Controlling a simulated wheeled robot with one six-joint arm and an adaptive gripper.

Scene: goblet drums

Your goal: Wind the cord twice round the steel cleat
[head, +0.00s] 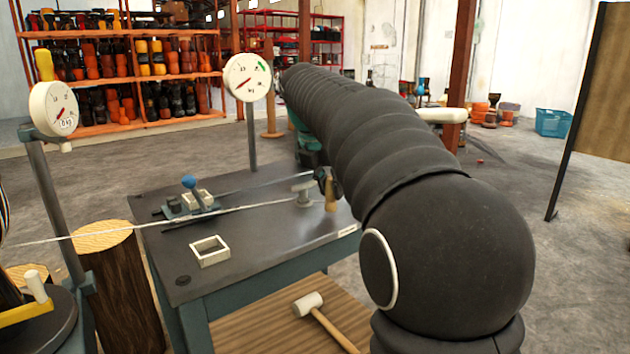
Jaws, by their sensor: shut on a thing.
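The steel cleat (303,193) is a small pale grey T-shaped post on the right part of the dark bench top. The thin white cord (150,225) runs in a nearly straight line from the far left across the bench to the cleat. I cannot tell whether it goes round the cleat. My gripper (328,180) is just right of the cleat, partly hidden behind my black-sleeved arm. It is shut on a tan wooden handle (330,194) that stands roughly upright. The cord between handle and cleat is too small to make out.
On the bench (275,240) are a blue-knobbed clamp (190,190) and a small open square frame (210,250). A dial gauge (248,77) stands on a post behind, another (56,108) at left. A mallet (318,318) lies on the lower shelf. The bench front is clear.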

